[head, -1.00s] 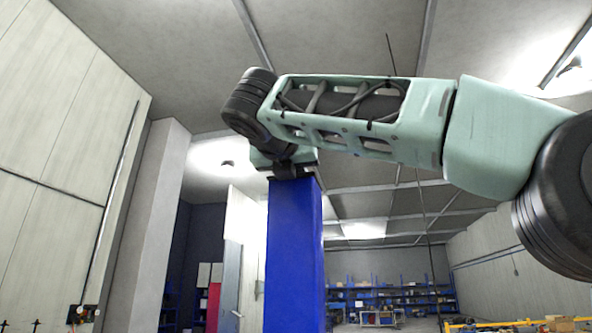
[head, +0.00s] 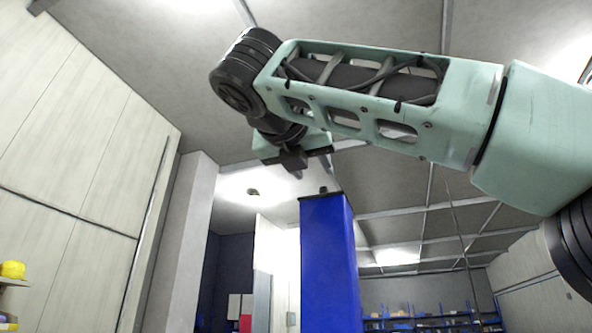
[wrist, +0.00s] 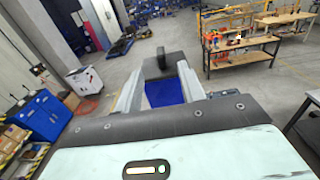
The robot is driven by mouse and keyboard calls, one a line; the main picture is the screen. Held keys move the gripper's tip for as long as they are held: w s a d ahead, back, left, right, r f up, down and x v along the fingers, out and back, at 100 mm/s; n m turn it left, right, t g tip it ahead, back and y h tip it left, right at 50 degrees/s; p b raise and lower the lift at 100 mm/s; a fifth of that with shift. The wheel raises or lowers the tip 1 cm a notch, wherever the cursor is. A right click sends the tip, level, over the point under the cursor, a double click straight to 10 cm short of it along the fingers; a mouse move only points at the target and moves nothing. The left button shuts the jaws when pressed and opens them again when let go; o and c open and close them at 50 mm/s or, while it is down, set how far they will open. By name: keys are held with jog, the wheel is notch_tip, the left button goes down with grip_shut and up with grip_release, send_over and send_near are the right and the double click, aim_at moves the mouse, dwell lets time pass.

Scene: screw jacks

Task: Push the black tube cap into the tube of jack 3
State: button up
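A tall blue tube (head: 330,262) stands upright in the head view; no jack number is readable on it. The black tube cap (head: 323,189) is at its top end, showing as a thin dark edge with a small upright lug. In the wrist view the cap (wrist: 161,60) is a dark plate with a rounded lug, just beyond the fingertips, with the tube's blue face (wrist: 165,92) below it. My gripper (head: 306,165) is above and slightly left of the cap, with a small gap. Its fingers (wrist: 160,76) are apart with nothing held. How deep the cap sits is unclear.
A pale pillar (head: 187,245) and wall are at left. In the wrist view, a blue cabinet (wrist: 45,115) and white cart (wrist: 84,80) stand at left, and wooden workbenches (wrist: 240,52) at right. Open floor lies between them.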

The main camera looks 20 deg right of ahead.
jog(key=v, duration=0.7)
jog(key=shift+s+a, duration=0.15)
